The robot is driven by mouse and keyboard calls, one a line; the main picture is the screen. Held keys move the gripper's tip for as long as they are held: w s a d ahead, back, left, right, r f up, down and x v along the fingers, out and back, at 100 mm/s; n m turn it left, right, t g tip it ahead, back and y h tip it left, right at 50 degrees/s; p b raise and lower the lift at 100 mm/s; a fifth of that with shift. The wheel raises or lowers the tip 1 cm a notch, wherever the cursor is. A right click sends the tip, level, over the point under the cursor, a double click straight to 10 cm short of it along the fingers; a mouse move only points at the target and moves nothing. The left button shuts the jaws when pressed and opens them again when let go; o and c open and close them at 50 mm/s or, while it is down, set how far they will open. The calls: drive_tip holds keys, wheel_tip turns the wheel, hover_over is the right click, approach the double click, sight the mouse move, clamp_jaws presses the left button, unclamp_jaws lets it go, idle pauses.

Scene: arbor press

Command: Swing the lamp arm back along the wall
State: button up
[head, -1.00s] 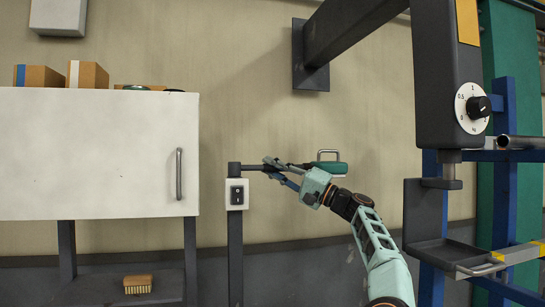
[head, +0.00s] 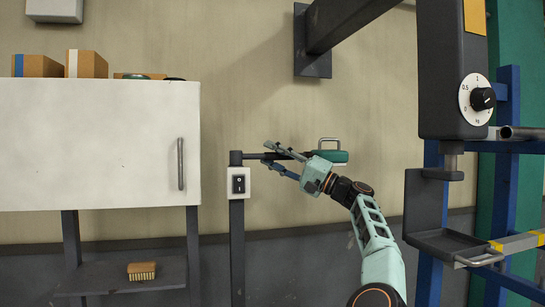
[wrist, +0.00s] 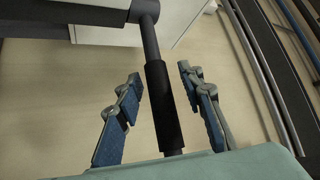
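The dark lamp arm (head: 254,156) runs from the top of a grey post (head: 237,215) towards the right, roughly level in the head view. A green lamp head (head: 338,156) with a metal handle shows behind my gripper at its right. My gripper (head: 267,154) is open with its fingers around the arm. In the wrist view a black grip sleeve (wrist: 163,105) on the arm lies between the two spread fingers (wrist: 158,88). A gap shows on both sides of the sleeve, so neither finger touches it. The rear of the arm is partly hidden by my gripper.
A white switch box (head: 238,184) sits on the post. A white cabinet (head: 100,145) with a handle stands at left. The arbor press (head: 450,70) and its tray (head: 445,241) stand at right. The wall behind is mostly clear.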

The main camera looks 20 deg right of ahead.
drive_tip(key=shift+f+b, duration=0.25)
drive_tip(key=shift+b, duration=0.25)
drive_tip(key=shift+s+f+h+b, duration=0.15)
drive_tip(key=shift+s+h+b, duration=0.15)
drive_tip(key=shift+b, duration=0.7)
drive_tip(key=shift+s+m+t+h+b, duration=0.15)
drive_tip(key=shift+m+t+h+b, duration=0.25)
drive_tip(key=shift+b, duration=0.65)
drive_tip(key=shift+s+b, duration=0.1)
drive_tip(key=shift+b, duration=0.4)
